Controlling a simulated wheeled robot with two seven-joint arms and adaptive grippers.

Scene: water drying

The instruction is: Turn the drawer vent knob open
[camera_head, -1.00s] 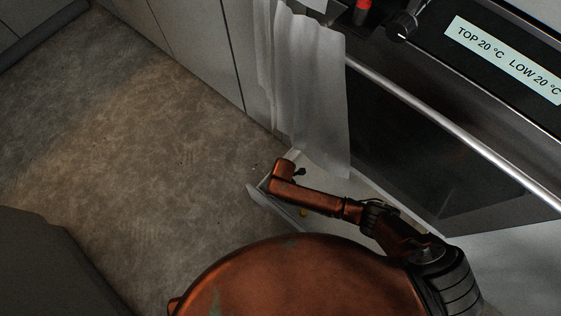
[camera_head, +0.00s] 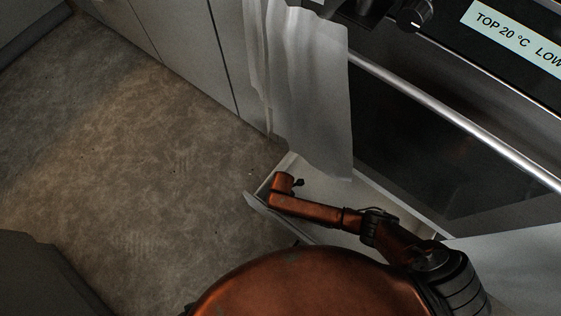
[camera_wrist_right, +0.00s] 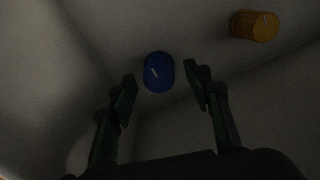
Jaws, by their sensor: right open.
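In the right wrist view a round blue knob (camera_wrist_right: 155,77) with a white mark sits on a grey inner surface of the drawer. A yellow-orange knob (camera_wrist_right: 250,26) with a pale mark sits to its upper right. My right gripper (camera_wrist_right: 160,76) is open, its fingertips on either side of the blue knob in the picture; I cannot tell whether they touch it. In the head view the pulled-out white drawer (camera_head: 262,204) lies below the oven, with my copper right arm reaching over it. The right gripper and both knobs are hidden there. My left gripper is not in view.
A pale cloth (camera_head: 310,95) hangs beside the oven door (camera_head: 430,140), above the drawer's far end. Open floor (camera_head: 140,170) lies to the left.

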